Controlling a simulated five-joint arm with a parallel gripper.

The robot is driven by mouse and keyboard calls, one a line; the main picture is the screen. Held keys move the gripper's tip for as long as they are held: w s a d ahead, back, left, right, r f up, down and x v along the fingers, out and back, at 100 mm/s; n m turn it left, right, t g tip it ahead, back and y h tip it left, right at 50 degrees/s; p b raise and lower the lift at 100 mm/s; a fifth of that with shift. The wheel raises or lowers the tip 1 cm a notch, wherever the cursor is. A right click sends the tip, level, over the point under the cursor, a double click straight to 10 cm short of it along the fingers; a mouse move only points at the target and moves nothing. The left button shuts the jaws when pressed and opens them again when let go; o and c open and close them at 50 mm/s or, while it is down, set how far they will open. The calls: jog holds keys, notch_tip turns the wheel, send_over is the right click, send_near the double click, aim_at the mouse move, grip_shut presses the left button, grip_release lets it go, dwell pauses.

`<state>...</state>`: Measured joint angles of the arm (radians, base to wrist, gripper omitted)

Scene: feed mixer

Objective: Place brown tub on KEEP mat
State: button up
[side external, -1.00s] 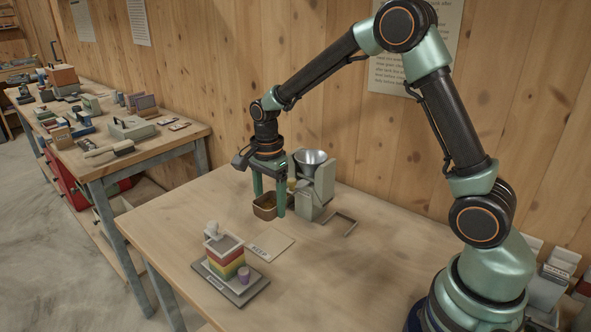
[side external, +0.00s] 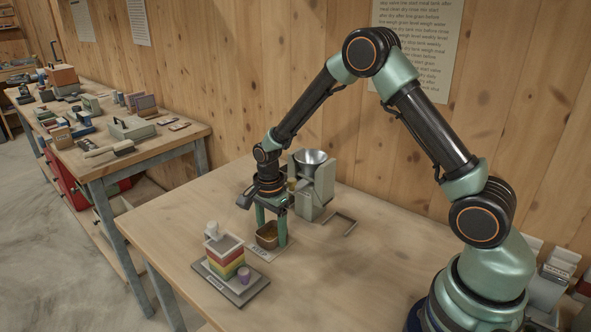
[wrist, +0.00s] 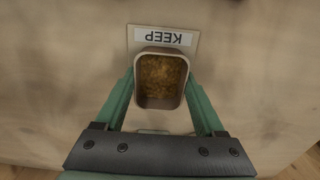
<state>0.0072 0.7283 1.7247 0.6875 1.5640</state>
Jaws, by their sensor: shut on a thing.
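The brown tub (side external: 267,236) holds a golden-brown grainy feed, which shows in the wrist view, where the tub (wrist: 160,104) sits between the two green fingers. My gripper (side external: 270,238) is shut on the tub's sides and points straight down. The tub is over the KEEP mat (side external: 262,257), a pale card with a printed label. In the wrist view the mat (wrist: 134,40) shows beyond the tub with its KEEP label upside down. I cannot tell whether the tub's base touches the mat.
The mixer (side external: 314,187) with a metal funnel bowl (side external: 310,158) stands just behind my gripper. A flat grey frame (side external: 338,224) lies right of it. The bench's front right is clear.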

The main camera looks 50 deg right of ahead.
jog(key=shift+f, duration=0.15)
jog(key=o, duration=1.4)
notch_tip(320, 180, up, 12)
jog(key=f, duration=0.1)
jog(key=s+r+n+t, duration=0.5)
jog(key=s+r+n, duration=0.8)
jog(key=n, duration=0.5)
jog(key=shift+s+a+r+t, duration=0.2)
jog(key=shift+s+t, duration=0.1)
jog(key=shift+s, duration=0.95)
